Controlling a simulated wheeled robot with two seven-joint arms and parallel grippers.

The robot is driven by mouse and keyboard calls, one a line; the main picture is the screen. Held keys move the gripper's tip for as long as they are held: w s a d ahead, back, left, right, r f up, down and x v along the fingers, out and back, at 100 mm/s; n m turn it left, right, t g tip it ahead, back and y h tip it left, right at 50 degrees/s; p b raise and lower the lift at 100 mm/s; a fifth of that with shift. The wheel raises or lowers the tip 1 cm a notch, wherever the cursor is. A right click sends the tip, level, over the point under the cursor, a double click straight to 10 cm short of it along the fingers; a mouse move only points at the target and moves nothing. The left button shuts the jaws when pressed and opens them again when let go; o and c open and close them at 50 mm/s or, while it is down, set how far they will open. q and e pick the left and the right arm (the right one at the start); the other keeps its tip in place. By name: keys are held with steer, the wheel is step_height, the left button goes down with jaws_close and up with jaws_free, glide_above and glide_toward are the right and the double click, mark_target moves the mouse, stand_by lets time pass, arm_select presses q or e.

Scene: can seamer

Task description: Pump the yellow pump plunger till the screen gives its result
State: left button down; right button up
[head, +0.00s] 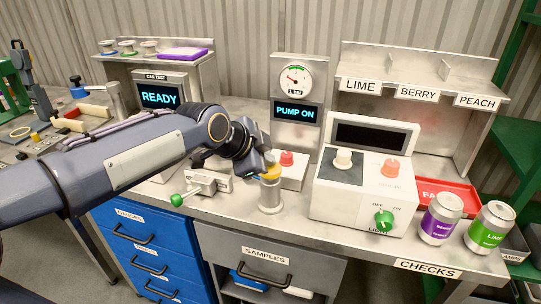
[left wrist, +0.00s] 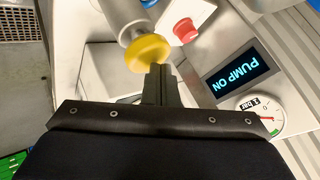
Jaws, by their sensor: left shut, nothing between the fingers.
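The yellow pump plunger (head: 271,173) tops a silver pump cylinder (head: 271,198) on the bench. The plunger also shows in the left wrist view (left wrist: 148,52). My left gripper (head: 264,160) is shut and empty, with its fingertips at the plunger's top; whether they touch it I cannot tell. It also shows in the left wrist view (left wrist: 160,72). The screen (head: 296,112) behind the pump reads "PUMP ON", and a round gauge (head: 296,79) above it is marked "1 bar". My right gripper is not in view.
A red button box (head: 288,172) stands right behind the pump. A "READY" screen (head: 158,95) is at left.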

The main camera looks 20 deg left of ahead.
arm_select(q)
steer(key=shift+f, duration=0.3)
stand_by(0.4)
steer(key=shift+r+p, duration=1.8)
steer(key=shift+r, duration=0.75)
step_height(320, 180, up, 5)
steer(key=p, duration=0.3)
steer(key=shift+p, duration=0.4)
